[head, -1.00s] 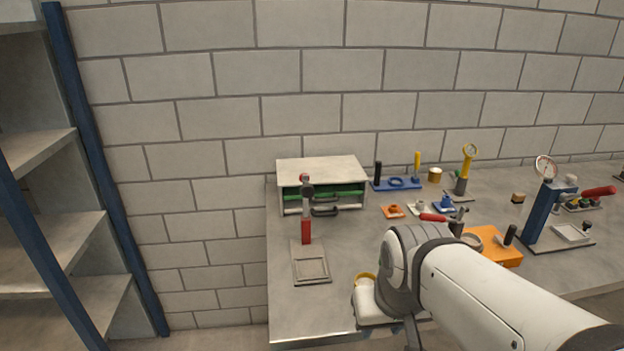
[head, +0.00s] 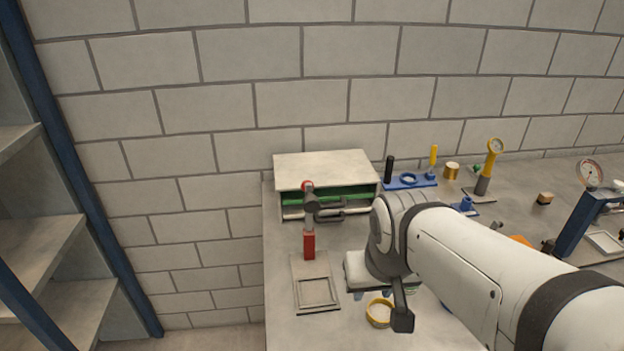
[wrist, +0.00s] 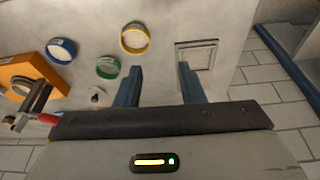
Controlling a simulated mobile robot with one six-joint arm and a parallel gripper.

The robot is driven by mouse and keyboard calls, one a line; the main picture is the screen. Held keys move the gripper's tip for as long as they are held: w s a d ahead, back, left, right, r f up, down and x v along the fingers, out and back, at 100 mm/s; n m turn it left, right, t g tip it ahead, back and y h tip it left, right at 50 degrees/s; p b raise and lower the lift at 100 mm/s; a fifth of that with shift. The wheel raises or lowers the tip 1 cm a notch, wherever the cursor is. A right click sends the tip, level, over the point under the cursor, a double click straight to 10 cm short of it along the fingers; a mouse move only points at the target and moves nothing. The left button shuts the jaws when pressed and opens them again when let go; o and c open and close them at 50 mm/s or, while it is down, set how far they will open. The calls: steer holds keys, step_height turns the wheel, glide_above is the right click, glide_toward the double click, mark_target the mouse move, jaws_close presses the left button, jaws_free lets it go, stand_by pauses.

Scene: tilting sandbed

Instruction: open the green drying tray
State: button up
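The green drying tray (head: 355,191) shows as a green front in the upper slot of a pale cabinet (head: 322,168) at the table's back left. The tray appears pushed in. Dark handles (head: 330,213) stick out in front of the cabinet, partly hidden by a red-and-grey stand; I cannot tell which handle belongs to the green tray. My gripper (wrist: 160,68) is open and empty, its two blue fingers apart above the table in the wrist view. In the head view it is in front and to the right of the cabinet, partly hidden by my arm.
The red-and-grey press stand (head: 309,243) stands close in front of the cabinet. A yellow ring (head: 379,313) lies near my gripper. A blue rack (head: 410,181) and a gauge (head: 487,165) stand right of the cabinet. Shelves (head: 40,240) are at the left.

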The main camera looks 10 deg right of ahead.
steer(key=w+d+f+m+t+h, duration=0.1)
steer(key=w+d+m+t, duration=0.1)
steer(key=w, duration=0.3)
steer(key=w+d+f+m+t, duration=0.1)
steer(key=w+d+m, duration=0.15)
steer(key=w, duration=0.35)
steer(key=m+t+y+b, duration=0.3)
steer(key=m+t+y, duration=0.3)
steer(key=m+t, duration=0.25)
glide_toward(332, 207)
steer(key=w, duration=0.3)
steer(key=shift+d+f+g, duration=0.3)
steer(key=shift+g, duration=0.05)
steer(key=shift+w+a+f+m+y, duration=0.1)
steer(key=shift+a+f+m+y, duration=0.1)
steer(key=shift+a+m+y, duration=0.3)
steer(key=shift+w+y, duration=0.25)
steer(key=shift+y, duration=0.05)
steer(key=p+x, duration=0.1)
steer(key=x, duration=0.6)
steer(key=shift+r, duration=0.1)
